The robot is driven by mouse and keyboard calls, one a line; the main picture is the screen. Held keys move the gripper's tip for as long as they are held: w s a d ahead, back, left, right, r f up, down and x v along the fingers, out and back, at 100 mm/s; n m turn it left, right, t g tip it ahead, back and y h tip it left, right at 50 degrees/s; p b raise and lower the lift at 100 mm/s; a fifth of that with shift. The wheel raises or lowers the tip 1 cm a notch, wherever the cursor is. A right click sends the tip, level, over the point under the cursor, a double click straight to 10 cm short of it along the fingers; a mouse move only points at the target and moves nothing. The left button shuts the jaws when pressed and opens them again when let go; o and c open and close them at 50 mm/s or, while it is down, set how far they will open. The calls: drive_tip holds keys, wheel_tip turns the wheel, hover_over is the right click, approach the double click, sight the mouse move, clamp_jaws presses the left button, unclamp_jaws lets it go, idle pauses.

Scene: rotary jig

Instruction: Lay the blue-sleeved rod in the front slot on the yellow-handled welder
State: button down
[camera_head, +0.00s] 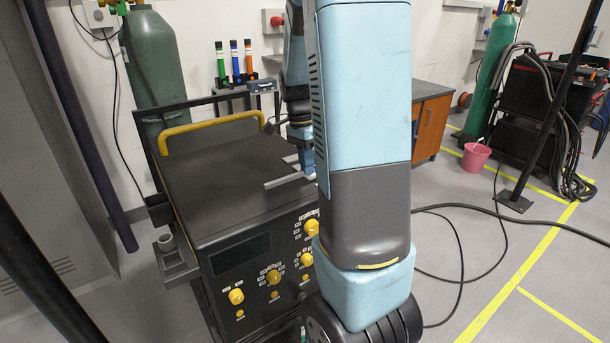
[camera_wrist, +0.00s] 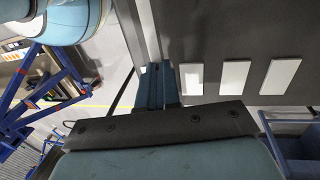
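The welder has a black top (camera_head: 235,185) and a yellow handle (camera_head: 212,125) at its back. The blue-sleeved rod (camera_head: 235,62) stands upright in a rack behind the welder, between a green and an orange one. Pale grey bars (camera_head: 290,181) stick out over the right part of the welder's top; my arm hides their right ends, and I cannot make out the front slot. My gripper (camera_wrist: 158,86) shows two blue fingers side by side with no clear gap in the wrist view. No rod shows between them. In the head view it is mostly hidden behind my arm.
Three white strips (camera_wrist: 235,77) lie on a dark surface right of the fingers. A green cylinder (camera_head: 155,60) stands behind the welder at left. Wall and cabinet are farther back. Black cables (camera_head: 460,250) lie on the floor at right.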

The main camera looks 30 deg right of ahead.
sight(308, 185)
drive_tip(key=shift+w+d+f, duration=0.1)
drive_tip(key=shift+w+f, duration=0.05)
drive_tip(key=shift+f, duration=1.65)
drive_tip(key=shift+f, duration=0.1)
drive_tip(key=c, duration=1.4)
unclamp_jaws()
drive_tip(key=shift+o, duration=0.2)
wheel_tip(308, 185, up, 11)
drive_tip(key=w, duration=0.2)
drive_tip(key=s+a+r+n+t, duration=0.4)
drive_tip(key=s+a+n, duration=0.4)
drive_tip(key=s, duration=0.1)
drive_tip(key=s+a+r+n+t, duration=0.3)
drive_tip(key=s+a+r+n, duration=0.1)
drive_tip(key=s+a+n, duration=0.4)
drive_tip(key=shift+s+a+n+t, duration=0.3)
drive_tip(key=shift+s+n+t, duration=0.1)
drive_tip(key=shift+s+n, duration=0.55)
